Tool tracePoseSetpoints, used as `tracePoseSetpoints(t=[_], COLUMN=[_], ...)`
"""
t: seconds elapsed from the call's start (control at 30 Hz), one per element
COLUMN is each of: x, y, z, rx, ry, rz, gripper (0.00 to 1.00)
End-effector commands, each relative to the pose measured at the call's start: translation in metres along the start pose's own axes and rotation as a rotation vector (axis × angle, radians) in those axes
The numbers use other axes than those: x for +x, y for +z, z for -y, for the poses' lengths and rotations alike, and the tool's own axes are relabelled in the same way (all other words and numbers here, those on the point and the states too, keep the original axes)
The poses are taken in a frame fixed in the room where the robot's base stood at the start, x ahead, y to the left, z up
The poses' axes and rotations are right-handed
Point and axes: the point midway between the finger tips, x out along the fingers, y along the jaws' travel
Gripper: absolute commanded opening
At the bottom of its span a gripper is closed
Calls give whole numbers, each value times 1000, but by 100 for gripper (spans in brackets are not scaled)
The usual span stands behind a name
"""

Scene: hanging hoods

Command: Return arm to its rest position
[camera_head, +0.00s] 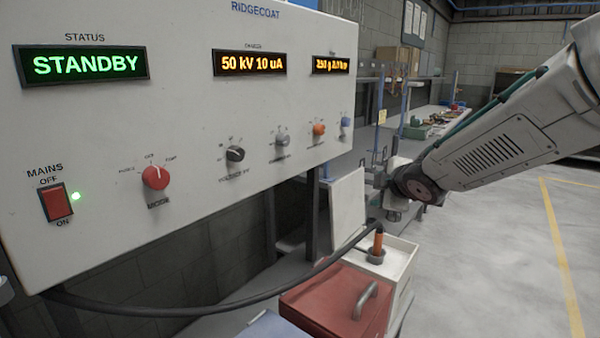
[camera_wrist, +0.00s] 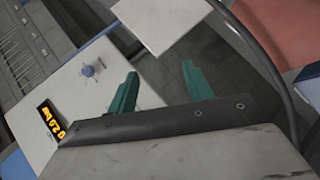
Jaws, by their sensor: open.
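My arm (camera_head: 500,150) reaches in from the right in the head view, its wrist (camera_head: 415,185) beyond the right end of the control panel. In the wrist view my gripper (camera_wrist: 160,68) shows two green fingers spread apart with nothing between them. The panel's white face (camera_wrist: 85,95) with a blue knob (camera_wrist: 88,70) and an amber display (camera_wrist: 46,121) lies to the left of the fingers, apart from them. In the head view the fingers are too small to make out clearly.
The control panel (camera_head: 190,120) fills the left, its status display (camera_head: 85,65) reading STANDBY. A red lidded box (camera_head: 325,300) stands in front. Open floor (camera_head: 490,260) lies right.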

Motion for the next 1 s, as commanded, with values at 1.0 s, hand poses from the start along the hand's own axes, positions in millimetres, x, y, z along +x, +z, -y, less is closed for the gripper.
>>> tracePoseSetpoints(t=[1.0], x=[-346], y=[56], z=[223], rx=[1347], ry=[-503], rz=[879], gripper=[51])
